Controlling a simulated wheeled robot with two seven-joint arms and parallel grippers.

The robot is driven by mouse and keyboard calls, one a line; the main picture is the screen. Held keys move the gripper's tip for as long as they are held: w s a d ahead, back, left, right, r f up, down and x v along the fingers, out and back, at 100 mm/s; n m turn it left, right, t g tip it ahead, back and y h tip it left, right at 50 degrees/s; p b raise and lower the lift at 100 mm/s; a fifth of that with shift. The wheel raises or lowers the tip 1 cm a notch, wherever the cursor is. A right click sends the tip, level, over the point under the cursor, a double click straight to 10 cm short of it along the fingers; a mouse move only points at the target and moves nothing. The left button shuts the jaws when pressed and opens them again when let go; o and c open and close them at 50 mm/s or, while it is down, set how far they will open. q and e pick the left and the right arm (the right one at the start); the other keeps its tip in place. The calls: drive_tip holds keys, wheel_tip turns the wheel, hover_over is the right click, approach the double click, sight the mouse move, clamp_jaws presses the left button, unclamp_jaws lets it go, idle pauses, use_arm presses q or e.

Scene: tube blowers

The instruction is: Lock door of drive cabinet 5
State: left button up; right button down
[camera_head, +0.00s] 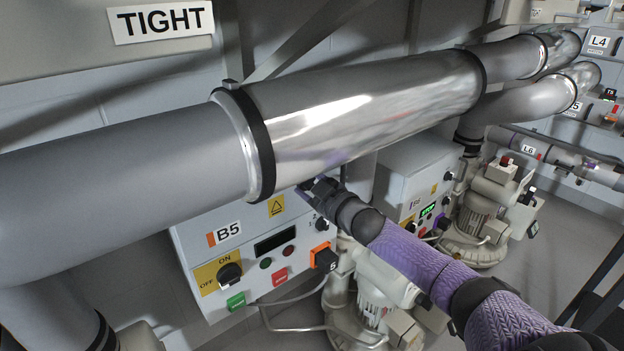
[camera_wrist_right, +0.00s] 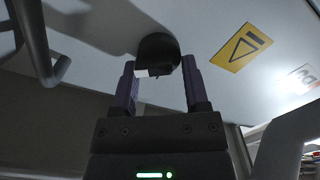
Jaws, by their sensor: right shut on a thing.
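Drive cabinet 5 (camera_head: 205,245) is the light grey box labelled B5 (camera_head: 228,232), under the big pipe in the head view. Its door looks closed. My right gripper (camera_head: 305,188) is at the cabinet's upper right, just below the pipe. In the right wrist view the gripper (camera_wrist_right: 160,75) has its two purple fingers on either side of a round black door lock (camera_wrist_right: 157,50) and is shut on its protruding part. The upper lock is hidden behind the gripper in the head view. A second black lock (camera_head: 321,225) shows lower on the door's right side. My left gripper is not in view.
A large pipe with a shiny sleeve (camera_head: 360,110) runs close above my right gripper. The yellow warning label (camera_head: 276,206) is beside the gripper. The door carries an ON/OFF rotary switch (camera_head: 229,274) and buttons. A second cabinet (camera_head: 405,175) and blower motors stand to the right.

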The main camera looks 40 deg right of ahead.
drive_tip(key=n, duration=0.2)
drive_tip(key=shift+d+r+n+p, duration=0.25)
drive_tip(key=shift+r+n+p, duration=0.1)
drive_tip(key=shift+n+p, duration=0.05)
drive_tip(key=n, duration=0.3)
drive_tip(key=shift+n, duration=0.3)
drive_tip(key=shift+a+f+n, duration=0.1)
drive_tip(key=shift+n, duration=1.1)
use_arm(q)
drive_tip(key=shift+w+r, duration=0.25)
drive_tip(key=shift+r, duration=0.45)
use_arm(e)
drive_tip(key=shift+w+a+n, duration=0.1)
drive_tip(key=shift+a+n, duration=0.05)
drive_tip(key=shift+n, duration=1.25)
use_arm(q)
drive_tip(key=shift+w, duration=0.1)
use_arm(e)
drive_tip(key=shift+c, duration=1.3)
unclamp_jaws()
drive_tip(key=shift+a, duration=0.1)
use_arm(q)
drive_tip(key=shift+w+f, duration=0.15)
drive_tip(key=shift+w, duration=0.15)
use_arm(e)
drive_tip(key=shift+f, duration=0.1)
